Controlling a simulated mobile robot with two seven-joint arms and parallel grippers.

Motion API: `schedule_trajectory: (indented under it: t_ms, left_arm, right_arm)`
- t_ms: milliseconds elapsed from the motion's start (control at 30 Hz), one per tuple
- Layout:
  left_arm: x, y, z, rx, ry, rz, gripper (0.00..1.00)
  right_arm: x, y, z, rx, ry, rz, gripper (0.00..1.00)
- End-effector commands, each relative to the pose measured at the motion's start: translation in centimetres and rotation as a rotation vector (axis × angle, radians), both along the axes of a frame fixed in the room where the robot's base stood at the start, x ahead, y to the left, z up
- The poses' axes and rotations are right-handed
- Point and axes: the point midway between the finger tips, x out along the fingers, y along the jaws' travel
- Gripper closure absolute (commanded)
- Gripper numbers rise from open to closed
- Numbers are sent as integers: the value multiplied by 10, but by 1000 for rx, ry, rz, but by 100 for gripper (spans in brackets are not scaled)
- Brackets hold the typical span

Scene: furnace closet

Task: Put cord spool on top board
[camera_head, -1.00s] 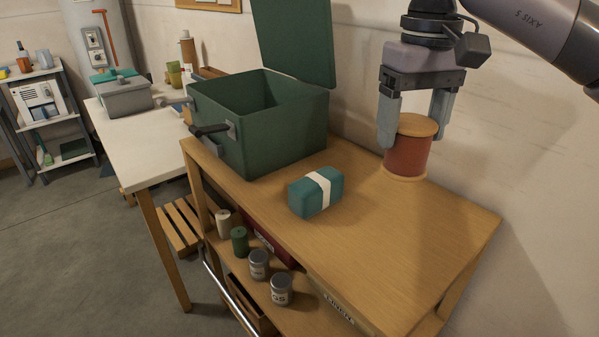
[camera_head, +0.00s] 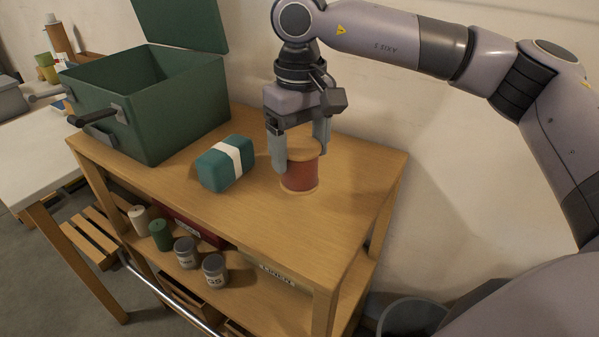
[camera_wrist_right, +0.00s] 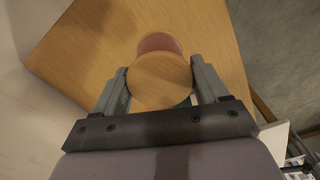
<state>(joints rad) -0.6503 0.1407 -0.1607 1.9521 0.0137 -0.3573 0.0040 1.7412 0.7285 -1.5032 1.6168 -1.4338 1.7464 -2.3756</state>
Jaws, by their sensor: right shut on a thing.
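The cord spool (camera_head: 302,172), with red cord between pale wooden end discs, is upright at the top board (camera_head: 262,213) of the wooden shelf unit. Its lower disc looks level with the board's surface; I cannot tell whether it touches. My right gripper (camera_head: 300,155) points down from above, with its fingers shut on the spool from both sides. In the right wrist view, the spool's round upper disc (camera_wrist_right: 160,80) lies between the fingertips. My left gripper is not in view.
A teal package with a white band (camera_head: 226,163) lies left of the spool. An open green box (camera_head: 165,105) stands farther left on the board. The board's right end is clear.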

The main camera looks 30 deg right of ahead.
Motion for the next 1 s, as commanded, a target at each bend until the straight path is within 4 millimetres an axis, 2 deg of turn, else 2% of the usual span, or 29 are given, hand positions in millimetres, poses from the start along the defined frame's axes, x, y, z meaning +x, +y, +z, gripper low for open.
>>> schedule_trajectory:
  t_ms: [167,400,833,867,900,933,1000]
  left_arm:
    - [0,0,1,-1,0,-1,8]
    - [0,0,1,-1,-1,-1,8]
    - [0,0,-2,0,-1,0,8]
    - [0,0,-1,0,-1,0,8]
    - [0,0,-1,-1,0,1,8]
    - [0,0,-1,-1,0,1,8]
    - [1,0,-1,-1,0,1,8]
  right_arm:
    - [0,0,-15,-1,-1,0,64]
    - [0,0,-48,0,-1,0,64]
    - [0,0,-56,0,-2,0,64]
    - [0,0,-56,0,-2,0,20]
    - [0,0,-55,0,-2,0,7]
    - [0,0,-55,0,-2,0,1]
    - [0,0,-55,0,-2,0,1]
